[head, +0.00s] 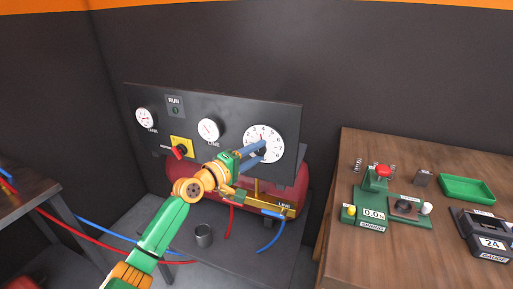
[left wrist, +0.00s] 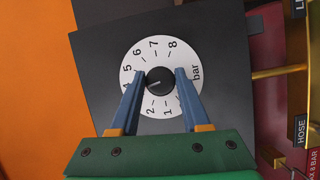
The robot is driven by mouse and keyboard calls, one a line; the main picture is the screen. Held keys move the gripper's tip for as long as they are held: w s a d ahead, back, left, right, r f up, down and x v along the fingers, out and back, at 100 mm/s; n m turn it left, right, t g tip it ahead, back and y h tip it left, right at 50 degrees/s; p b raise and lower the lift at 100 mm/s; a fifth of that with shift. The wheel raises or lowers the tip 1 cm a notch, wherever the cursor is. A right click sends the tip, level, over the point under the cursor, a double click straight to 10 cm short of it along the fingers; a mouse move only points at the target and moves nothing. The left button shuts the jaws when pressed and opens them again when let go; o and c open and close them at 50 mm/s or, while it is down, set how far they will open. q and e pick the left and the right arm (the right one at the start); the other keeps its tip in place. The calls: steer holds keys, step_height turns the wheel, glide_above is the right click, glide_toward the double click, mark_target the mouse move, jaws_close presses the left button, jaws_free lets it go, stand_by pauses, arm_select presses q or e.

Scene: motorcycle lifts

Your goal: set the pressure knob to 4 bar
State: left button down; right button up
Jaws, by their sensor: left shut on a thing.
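The pressure knob (left wrist: 160,82) is black and round, at the centre of a white dial (head: 275,136) marked 1 to 8 and "bar". The dial also shows in the left wrist view (left wrist: 163,56). The knob's pale pointer line slants left and slightly down in that view, toward the side of the 3 and 4. My left finger hides part of the scale there, so the exact reading cannot be told. My left gripper (head: 265,149) is shut on the knob, one blue finger on each side (left wrist: 160,73). My right gripper is not in view.
The dark panel (head: 230,105) also carries two white gauges, a RUN plate and a red switch (head: 180,151) on yellow. A red tank (head: 292,203) sits below. A grey cup (head: 203,235) stands near my arm. A wooden bench (head: 350,262) with devices is at right.

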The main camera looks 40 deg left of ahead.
arm_select(q)
steer(key=shift+r+m+g+p, duration=0.25)
steer(key=shift+m+g+p, duration=0.05)
steer(key=shift+m+p, duration=0.45)
steer(key=c, duration=0.6)
jaws_free()
steer(key=shift+c, duration=0.2)
steer(key=shift+o, duration=1.3)
steer(key=shift+a+f, duration=0.1)
steer(key=shift+f, duration=0.1)
steer(key=s+b, duration=0.1)
steer(key=s, duration=0.6)
steer(key=shift+a+r, duration=0.45)
